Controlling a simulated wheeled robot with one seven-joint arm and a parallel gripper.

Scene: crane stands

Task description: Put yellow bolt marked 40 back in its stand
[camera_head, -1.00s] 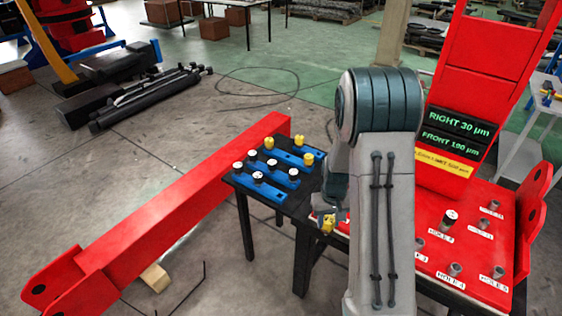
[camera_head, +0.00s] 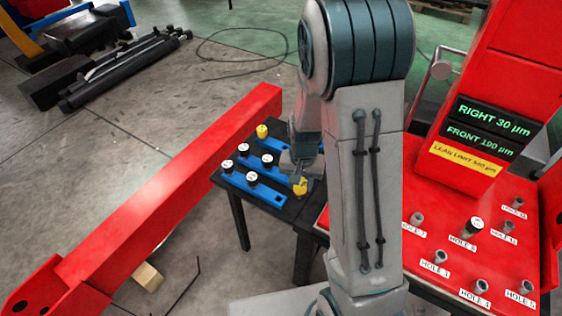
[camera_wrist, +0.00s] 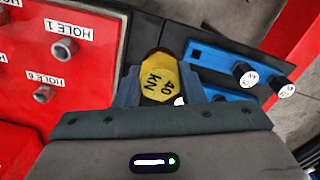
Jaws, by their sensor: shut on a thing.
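My gripper (camera_wrist: 160,92) is shut on the yellow bolt marked 40 KN (camera_wrist: 158,78); the marked head faces the wrist camera. In the head view the yellow bolt (camera_head: 300,186) is at my gripper (camera_head: 299,178), over the right part of the small black table. The blue stands (camera_head: 252,188) lie on that table, with several black bolts with white tops in them. Another yellow bolt (camera_head: 262,131) stands at the far end of a stand. In the wrist view a blue stand (camera_wrist: 222,66) shows right of the held bolt. My arm hides part of the stands.
The black table (camera_head: 225,183) is beside a long red beam (camera_head: 170,190). On the right, a red plate (camera_head: 415,265) carries labelled holes and a black bolt (camera_head: 474,227). A red upright with display panels (camera_head: 485,128) rises behind it.

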